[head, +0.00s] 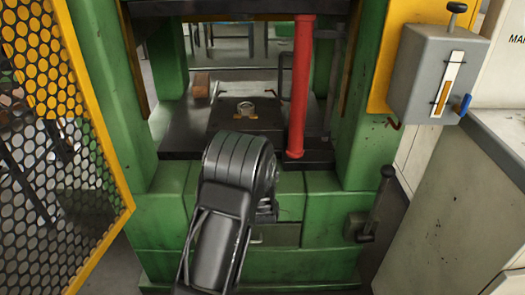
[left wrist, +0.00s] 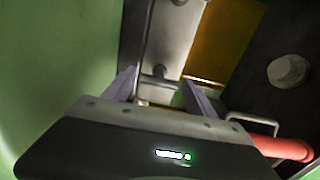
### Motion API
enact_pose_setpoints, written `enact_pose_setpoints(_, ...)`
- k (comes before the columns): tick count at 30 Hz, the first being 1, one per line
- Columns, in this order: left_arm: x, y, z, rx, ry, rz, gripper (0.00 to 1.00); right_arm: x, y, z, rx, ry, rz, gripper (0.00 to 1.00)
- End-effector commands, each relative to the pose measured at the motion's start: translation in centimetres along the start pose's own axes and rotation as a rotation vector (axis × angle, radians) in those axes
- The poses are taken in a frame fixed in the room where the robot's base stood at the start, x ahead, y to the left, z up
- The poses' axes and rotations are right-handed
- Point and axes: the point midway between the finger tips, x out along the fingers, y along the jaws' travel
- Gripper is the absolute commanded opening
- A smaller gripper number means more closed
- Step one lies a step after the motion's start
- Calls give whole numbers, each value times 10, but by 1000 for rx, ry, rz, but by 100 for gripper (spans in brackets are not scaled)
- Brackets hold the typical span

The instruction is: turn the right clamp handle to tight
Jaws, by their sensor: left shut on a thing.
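My left gripper (left wrist: 160,92) is shut on a small metal bar (left wrist: 158,82) that crosses between its two fingertips. The bar lies in front of a grey plate with bolts (left wrist: 175,35). I cannot tell from these views whether this bar is the right clamp handle or which way it is turned. In the head view, my dark arm reaches up the middle in front of the green press (head: 165,215), and it hides the left gripper and what it holds. My right gripper is in neither view.
A red post (head: 300,85) stands on the press's dark bed (head: 185,130), right of my arm. A black lever (head: 378,200) is on the press's lower right. A yellow mesh guard (head: 65,130) stands at left, a grey control box (head: 420,70) at upper right.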

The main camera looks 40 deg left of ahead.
Motion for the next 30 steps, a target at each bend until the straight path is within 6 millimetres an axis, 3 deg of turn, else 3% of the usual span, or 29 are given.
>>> enact_pose_setpoints(10, 0, 1, 0, 8, 1, 2, 25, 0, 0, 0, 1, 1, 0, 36)
enact_pose_setpoints(11, 0, 1, 0, 8, 1, 2, 68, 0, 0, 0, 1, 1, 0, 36)
enact_pose_setpoints(18, 0, 1, 0, 6, 1, 1, 86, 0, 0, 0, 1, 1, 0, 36)
enact_pose_setpoints(30, -9, 0, 0, 5, 1, 3, 86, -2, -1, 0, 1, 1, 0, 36)
